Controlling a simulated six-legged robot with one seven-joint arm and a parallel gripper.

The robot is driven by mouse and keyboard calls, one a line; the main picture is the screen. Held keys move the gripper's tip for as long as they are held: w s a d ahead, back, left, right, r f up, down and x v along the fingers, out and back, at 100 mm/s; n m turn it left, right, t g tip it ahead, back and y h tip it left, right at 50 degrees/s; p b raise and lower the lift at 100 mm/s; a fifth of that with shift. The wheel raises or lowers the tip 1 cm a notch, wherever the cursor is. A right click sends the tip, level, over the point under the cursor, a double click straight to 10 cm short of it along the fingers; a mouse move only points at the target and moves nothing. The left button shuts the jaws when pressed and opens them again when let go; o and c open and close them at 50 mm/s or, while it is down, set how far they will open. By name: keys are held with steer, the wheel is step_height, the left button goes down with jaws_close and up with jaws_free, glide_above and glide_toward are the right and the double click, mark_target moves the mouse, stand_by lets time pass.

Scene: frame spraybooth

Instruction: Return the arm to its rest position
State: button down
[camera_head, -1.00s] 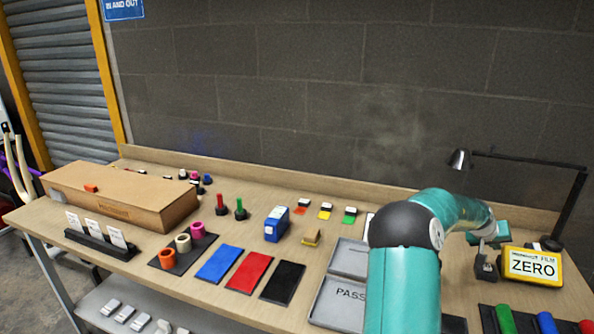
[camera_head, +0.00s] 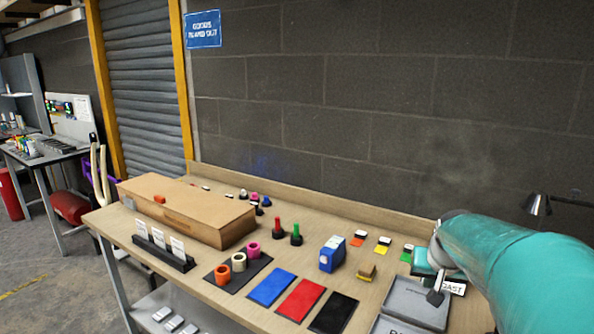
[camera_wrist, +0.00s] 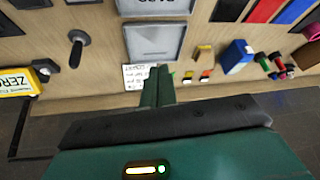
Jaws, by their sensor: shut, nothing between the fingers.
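My teal arm (camera_head: 515,262) reaches in from the right edge in the head view. Its elbow is large and near the camera. My gripper (camera_wrist: 160,70) shows in the wrist view with its two teal fingers together and nothing between them. It is above the back of the bench, in front of a white printed card (camera_wrist: 144,77) and a grey tray (camera_wrist: 153,42). In the head view the gripper is partly hidden by the arm, near the tray (camera_head: 418,305) and the card (camera_head: 453,288). I see no contact with them.
The wooden bench (camera_head: 215,287) carries a cardboard box (camera_head: 187,210), blue (camera_head: 271,287), red (camera_head: 301,300) and black (camera_head: 334,313) pads, a blue box (camera_head: 332,254) and coloured rolls (camera_head: 239,262). A lamp (camera_head: 537,204) stands at the right.

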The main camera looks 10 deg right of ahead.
steer(key=s+a+n+y, duration=0.1)
steer(key=s+a+n, duration=0.1)
steer(key=s+a, duration=0.3)
steer(key=s+a+n, duration=0.2)
steer(key=s+a, duration=0.3)
steer(key=a, duration=0.7)
steer(key=s+a+n+y, duration=0.1)
steer(key=s+a+n, duration=0.1)
steer(key=s+a, duration=0.3)
steer(key=a, duration=0.4)
steer(key=shift+s+r+t+y, duration=0.15)
steer(key=shift+r+t+y, duration=0.15)
steer(key=shift+r, duration=0.05)
